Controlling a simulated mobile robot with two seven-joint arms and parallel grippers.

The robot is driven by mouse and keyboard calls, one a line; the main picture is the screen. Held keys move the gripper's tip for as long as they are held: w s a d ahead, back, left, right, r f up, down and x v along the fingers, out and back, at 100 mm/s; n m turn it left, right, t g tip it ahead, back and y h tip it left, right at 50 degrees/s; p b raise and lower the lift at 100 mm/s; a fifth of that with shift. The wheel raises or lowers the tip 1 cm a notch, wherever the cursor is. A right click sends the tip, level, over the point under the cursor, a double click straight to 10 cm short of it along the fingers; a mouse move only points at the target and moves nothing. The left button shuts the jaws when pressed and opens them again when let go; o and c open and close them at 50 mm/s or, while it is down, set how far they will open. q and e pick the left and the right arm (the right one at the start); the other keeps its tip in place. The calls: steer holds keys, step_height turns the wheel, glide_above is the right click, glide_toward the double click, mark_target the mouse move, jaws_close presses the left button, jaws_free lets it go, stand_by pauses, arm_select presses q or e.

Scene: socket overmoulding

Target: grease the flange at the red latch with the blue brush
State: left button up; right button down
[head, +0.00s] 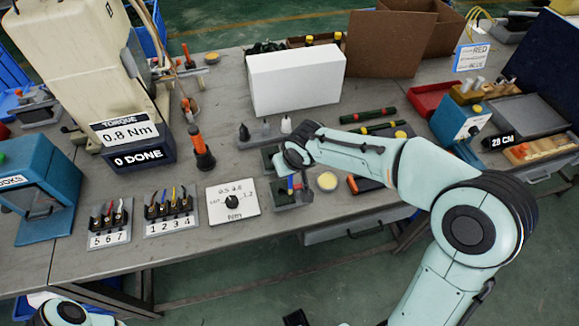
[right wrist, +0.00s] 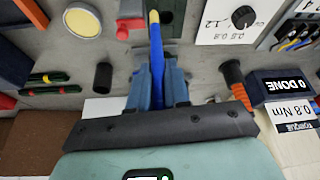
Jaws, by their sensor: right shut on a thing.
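My right gripper (right wrist: 157,84) is shut on the blue brush (right wrist: 156,48), whose yellow tip points away from the gripper in the right wrist view. In the head view the right gripper (head: 287,176) is over a dark fixture (head: 283,203) on the bench, and a bit of blue shows there. A small red part (head: 298,186) shows beside it, and a red strip (right wrist: 128,24) lies just left of the brush in the right wrist view. I cannot tell whether this is the red latch or whether the tip touches the flange. My left gripper is out of view.
A round yellow-topped pot (head: 327,181) stands right of the fixture. A dial plate (head: 232,203) lies to its left. A white box (head: 296,80) stands behind, and an orange-handled tool (head: 200,149) stands upright at left. Bare bench lies along the front edge.

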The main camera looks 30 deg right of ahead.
steer(key=shift+f+b, duration=0.5)
stand_by(0.7)
steer(key=shift+w, duration=0.15)
steer(key=shift+s+a+b, duration=0.1)
steer(key=shift+s+b, duration=0.4)
steer(key=shift+s, duration=0.05)
steer(key=shift+f+b, duration=0.1)
steer(key=shift+b, duration=0.2)
stand_by(1.0)
